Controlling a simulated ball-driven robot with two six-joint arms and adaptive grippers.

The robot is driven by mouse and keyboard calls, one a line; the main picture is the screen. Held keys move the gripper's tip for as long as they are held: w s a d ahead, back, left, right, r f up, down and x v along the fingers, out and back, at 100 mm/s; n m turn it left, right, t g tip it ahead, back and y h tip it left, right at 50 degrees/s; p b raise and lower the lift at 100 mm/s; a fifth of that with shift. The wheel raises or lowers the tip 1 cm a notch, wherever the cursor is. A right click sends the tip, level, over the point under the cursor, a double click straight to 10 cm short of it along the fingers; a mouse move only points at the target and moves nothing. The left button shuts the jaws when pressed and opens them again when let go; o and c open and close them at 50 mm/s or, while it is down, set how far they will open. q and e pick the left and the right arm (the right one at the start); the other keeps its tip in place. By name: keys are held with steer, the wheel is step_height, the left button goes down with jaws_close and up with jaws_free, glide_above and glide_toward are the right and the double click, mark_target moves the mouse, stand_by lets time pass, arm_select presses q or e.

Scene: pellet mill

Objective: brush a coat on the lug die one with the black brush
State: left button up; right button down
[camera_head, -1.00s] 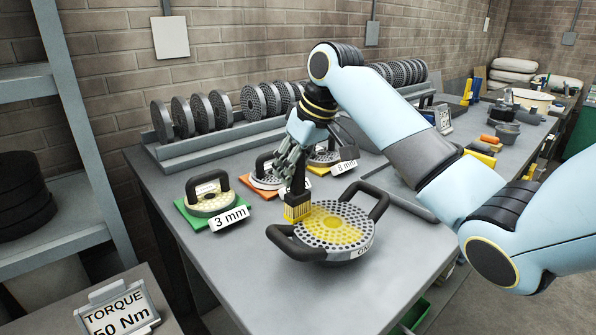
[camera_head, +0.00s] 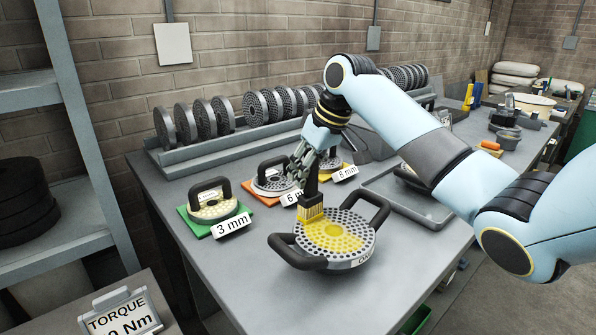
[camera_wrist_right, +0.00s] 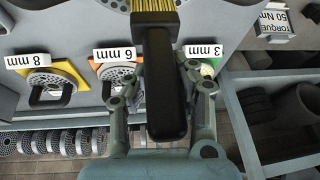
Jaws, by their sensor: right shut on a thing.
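The lug die one (camera_head: 360,242) is a round, perforated grey plate with two black lug handles, lying on the bench. Yellow coating covers much of its left and middle top face; the right and back rim look grey. My right gripper (camera_head: 305,166) is shut on the black brush (camera_head: 312,184), held upright with its yellow bristles down at the back-left part of the die's face. In the right wrist view the black handle (camera_wrist_right: 166,90) sits between my fingers and the bristles show at the top. My left gripper is not in view.
Handled dies on coloured mats stand behind, with labels 3 mm (camera_head: 231,224), 6 mm and 8 mm (camera_head: 345,173). A grey tray (camera_head: 433,217) lies to the right, partly behind my arm. A rack of discs (camera_head: 205,120) lines the wall. Bare bench lies in front-right of the die.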

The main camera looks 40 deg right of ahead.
mark_target(318, 185)
steer(key=shift+d, duration=0.45)
steer(key=shift+s, duration=0.1)
steer(key=shift+s+p, duration=0.15)
steer(key=shift+p, duration=0.15)
steer(key=shift+s+d+p, duration=0.3)
steer(key=shift+s, duration=0.4)
steer(key=shift+s+d+p, duration=0.25)
steer(key=shift+s+d, duration=0.05)
steer(key=shift+s, duration=0.35)
steer(key=s+d, duration=0.4)
steer(key=s, duration=0.5)
steer(key=shift+w+a, duration=0.1)
